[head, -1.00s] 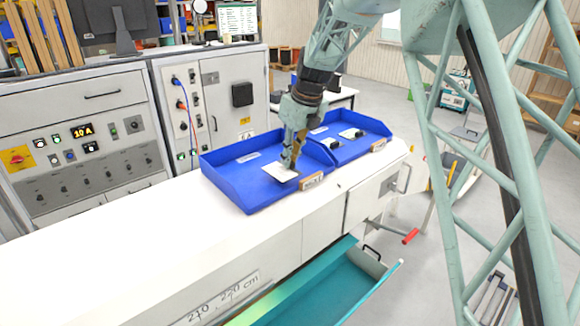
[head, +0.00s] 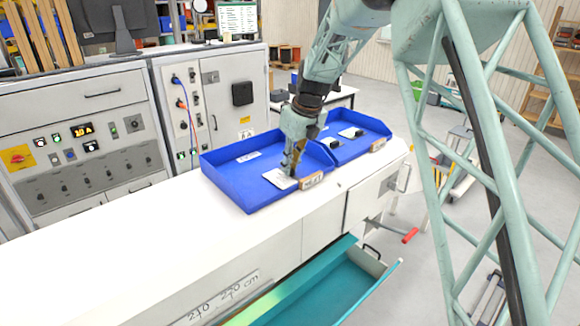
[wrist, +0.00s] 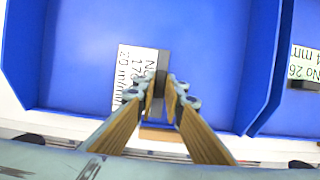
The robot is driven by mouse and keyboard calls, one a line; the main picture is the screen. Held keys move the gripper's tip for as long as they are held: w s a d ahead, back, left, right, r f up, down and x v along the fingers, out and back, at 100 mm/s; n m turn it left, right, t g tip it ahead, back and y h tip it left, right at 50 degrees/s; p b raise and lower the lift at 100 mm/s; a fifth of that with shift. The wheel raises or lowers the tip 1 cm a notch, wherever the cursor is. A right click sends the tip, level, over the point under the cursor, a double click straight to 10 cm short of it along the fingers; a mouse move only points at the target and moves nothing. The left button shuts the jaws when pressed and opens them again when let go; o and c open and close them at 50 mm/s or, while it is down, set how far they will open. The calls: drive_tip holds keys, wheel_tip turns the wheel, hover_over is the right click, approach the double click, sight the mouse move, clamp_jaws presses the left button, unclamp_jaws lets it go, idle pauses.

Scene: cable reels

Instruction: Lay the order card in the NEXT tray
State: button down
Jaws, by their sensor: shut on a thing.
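My gripper (head: 291,172) points down over the front part of the left blue tray (head: 232,178). It is shut on the order card (head: 277,178), a white card with a dark grey piece at its edge. In the wrist view the card (wrist: 130,75) shows printed text with "No" and "mm", and the fingertips (wrist: 165,92) close at the dark piece. The card is low over the tray floor; I cannot tell whether it touches. A wooden tag (head: 312,180) is on the tray's front, its writing too small to read.
A second blue tray (head: 375,124) adjoins on the right, with a white card (head: 352,132) and dark piece in it. Both trays stand on a white counter (head: 150,240). An open teal drawer (head: 330,290) is below. A grey control cabinet (head: 80,120) stands behind.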

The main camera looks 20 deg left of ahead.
drive_tip(key=shift+f, duration=0.15)
drive_tip(key=c, duration=2.7)
unclamp_jaws()
drive_tip(key=shift+v, duration=6.15)
